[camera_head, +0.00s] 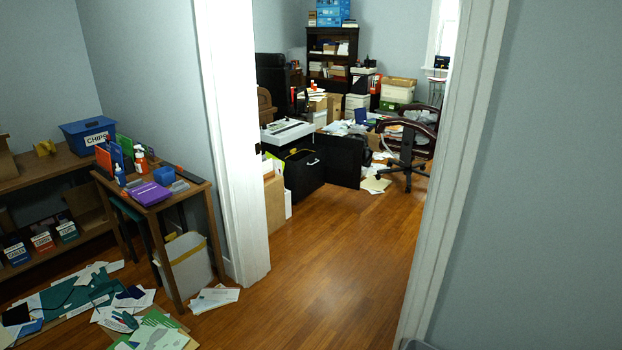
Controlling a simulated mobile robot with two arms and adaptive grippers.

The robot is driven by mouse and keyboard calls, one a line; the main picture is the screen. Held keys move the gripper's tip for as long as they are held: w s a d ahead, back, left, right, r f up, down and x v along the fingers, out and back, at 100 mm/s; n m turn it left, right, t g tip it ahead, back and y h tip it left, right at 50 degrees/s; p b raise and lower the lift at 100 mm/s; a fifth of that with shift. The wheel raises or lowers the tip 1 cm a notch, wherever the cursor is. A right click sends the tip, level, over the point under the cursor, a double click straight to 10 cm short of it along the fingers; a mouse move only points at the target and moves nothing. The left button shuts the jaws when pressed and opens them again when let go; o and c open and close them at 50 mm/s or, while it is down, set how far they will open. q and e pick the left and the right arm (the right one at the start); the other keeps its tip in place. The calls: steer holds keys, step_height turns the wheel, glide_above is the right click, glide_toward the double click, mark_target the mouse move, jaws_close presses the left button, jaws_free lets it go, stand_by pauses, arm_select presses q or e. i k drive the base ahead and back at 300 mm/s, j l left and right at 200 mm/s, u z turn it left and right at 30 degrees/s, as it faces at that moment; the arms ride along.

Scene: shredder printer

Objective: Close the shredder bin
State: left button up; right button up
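The black shredder (304,182) stands on the wood floor in the room past the doorway, left of the middle of the view. A white and grey unit (286,131) sits above it. The shredder bin (313,161) shows as a black front with a pale handle, and something yellow-green shows at its top edge. A black panel (346,161) stands out to the right of it, like an open door. How far the bin is out is too small to tell. Neither of my grippers is in view.
The doorway lies between a left white frame (230,150) and a right one (455,170). The floor (335,260) through it is clear. Papers (160,325) litter the left floor by a small table (165,190). An office chair (408,150) stands beyond the shredder.

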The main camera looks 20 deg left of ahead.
mark_target(305, 176)
steer(key=i+j+u, duration=0.9)
steer(key=i, duration=0.2)
steer(key=i+j+u, duration=0.2)
steer(key=i, duration=0.25)
steer(key=i+l+z, duration=0.1)
steer(key=i+z, duration=0.6)
steer(key=i+j+z, duration=0.2)
steer(key=i+z, duration=0.15)
steer(key=i, duration=0.15)
steer(key=i+l+z, duration=0.2)
steer(key=i, duration=0.55)
steer(key=i+j+z, duration=0.2)
steer(key=i, duration=0.5)
steer(key=i+z, duration=0.2)
steer(key=i, duration=0.55)
steer(key=j, duration=0.1)
